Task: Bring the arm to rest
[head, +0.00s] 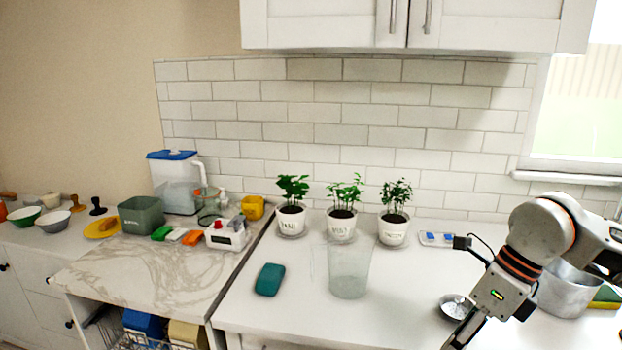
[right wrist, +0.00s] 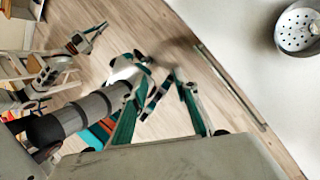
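My right arm (head: 525,250) comes in from the right in the head view, over the white counter. Its right gripper (head: 462,335) points down at the bottom edge, partly cut off. In the right wrist view the right gripper (right wrist: 165,85) has its teal-lined fingers apart, with nothing seen held between them, above the wooden floor (right wrist: 215,125). My left gripper is not in the head view. A small gripper-like part (right wrist: 88,38), likely my left one, shows at upper left in the wrist view, too small to read.
A strainer-like bowl (head: 456,306) sits by the right gripper; a metal pot (head: 562,292) stands behind the arm. A clear vase (head: 348,272), teal block (head: 269,280) and three potted plants (head: 342,224) stand left. Free counter lies between vase and bowl. The counter edge (right wrist: 230,80) shows in the wrist view.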

